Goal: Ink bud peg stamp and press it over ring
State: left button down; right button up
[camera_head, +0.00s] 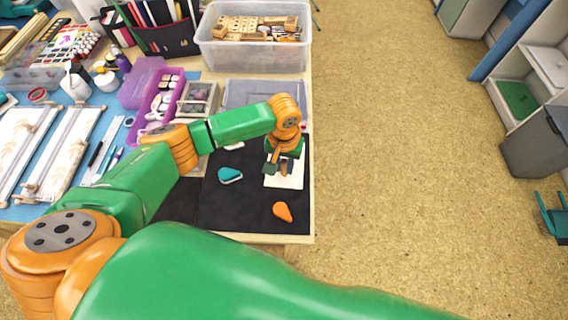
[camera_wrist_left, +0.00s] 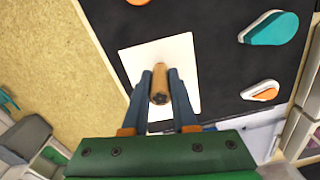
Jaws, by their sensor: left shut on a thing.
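My left gripper (camera_head: 278,168) is over the white card (camera_head: 297,178) on the black mat. In the left wrist view its two blue-grey fingers (camera_wrist_left: 162,84) are shut on a wooden peg stamp (camera_wrist_left: 160,88). The stamp's end facing the camera bears a small dark bud-like mark. The white card (camera_wrist_left: 184,53) lies beyond the stamp; I cannot tell whether they touch. No ring shows clearly on the card. A teal drop-shaped inkpad (camera_head: 230,175) lies left of the card, and an orange one (camera_head: 282,212) lies in front of it. My right gripper is not in view.
An orange-and-white pad (camera_wrist_left: 262,91) lies on the mat in the left wrist view. Behind the mat stand a clear bin of wooden pieces (camera_head: 252,52) and a purple case (camera_head: 158,98). The table's right edge is close to the card. Bare black mat (camera_head: 240,205) is free in front.

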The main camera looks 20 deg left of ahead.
pick_arm(q)
jog(key=shift+f, duration=0.55)
dwell(0.4)
jog(key=shift+s, duration=0.15)
dwell(1.4)
jog(key=shift+r+p, duration=0.5)
jog(key=shift+p, duration=0.4)
jog(key=shift+r, duration=0.1)
notch_tip(320, 180, up, 6)
jog(key=p, duration=0.6)
jog(key=shift+p, duration=0.4)
jog(key=shift+f, duration=0.3)
